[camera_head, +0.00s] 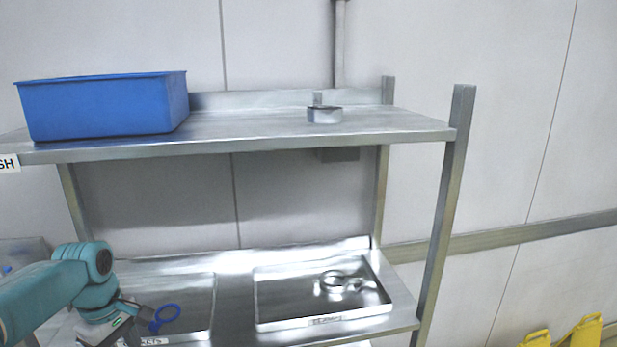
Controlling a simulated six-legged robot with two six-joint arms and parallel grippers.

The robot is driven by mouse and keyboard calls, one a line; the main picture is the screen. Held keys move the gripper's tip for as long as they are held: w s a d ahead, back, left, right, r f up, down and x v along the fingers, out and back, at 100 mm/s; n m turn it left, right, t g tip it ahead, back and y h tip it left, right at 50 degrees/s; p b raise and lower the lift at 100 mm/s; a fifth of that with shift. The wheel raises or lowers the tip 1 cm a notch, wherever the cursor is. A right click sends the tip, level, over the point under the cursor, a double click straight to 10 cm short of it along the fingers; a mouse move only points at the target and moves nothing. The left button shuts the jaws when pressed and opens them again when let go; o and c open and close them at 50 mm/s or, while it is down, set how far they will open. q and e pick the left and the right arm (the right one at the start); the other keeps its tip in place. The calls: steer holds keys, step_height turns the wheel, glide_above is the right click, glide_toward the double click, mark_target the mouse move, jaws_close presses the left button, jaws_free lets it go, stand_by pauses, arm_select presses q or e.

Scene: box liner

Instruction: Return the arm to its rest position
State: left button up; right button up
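My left arm, teal, comes in from the lower left. Its dark gripper (143,319) is over the left tray (205,290) on the lower shelf. A blue ring-shaped piece (165,319) shows right at the gripper's tip, above or in that tray. I cannot tell whether the fingers grip it or it lies behind them. The fingers are small and partly hidden by the wrist. The left tray's front label is partly covered by my arm. My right arm and gripper are not in view.
A right tray (262,308) on the lower shelf holds shiny metal rings (340,281). On the upper shelf (250,130) stand a blue bin (105,107) and a metal ring-like part (324,115). A shelf post (445,210) stands at right. Yellow objects (580,333) are at the lower right.

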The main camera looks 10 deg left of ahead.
arm_select(q)
steer(key=s+d+f+m+h+b, duration=0.1)
steer(key=d+f+m, duration=0.2)
steer(key=d+f, duration=0.6)
steer(key=d+f+m+h+b, duration=0.1)
steer(key=d+f+m, duration=0.35)
steer(key=f, duration=0.95)
steer(key=s+d+f+m+b, duration=0.1)
steer(key=s+d+f+m, duration=0.1)
steer(key=s+d+f, duration=0.4)
steer(key=s+d+f+m+h, duration=0.1)
steer(key=s+d+f+m, duration=0.2)
steer(key=s+d+f, duration=0.4)
steer(key=s+f, duration=0.1)
steer(key=s, duration=0.4)
steer(key=shift+s+d+h+b, duration=0.2)
steer(key=shift+d+h+b, duration=0.1)
steer(key=shift+b, duration=0.1)
steer(key=shift+a, duration=0.1)
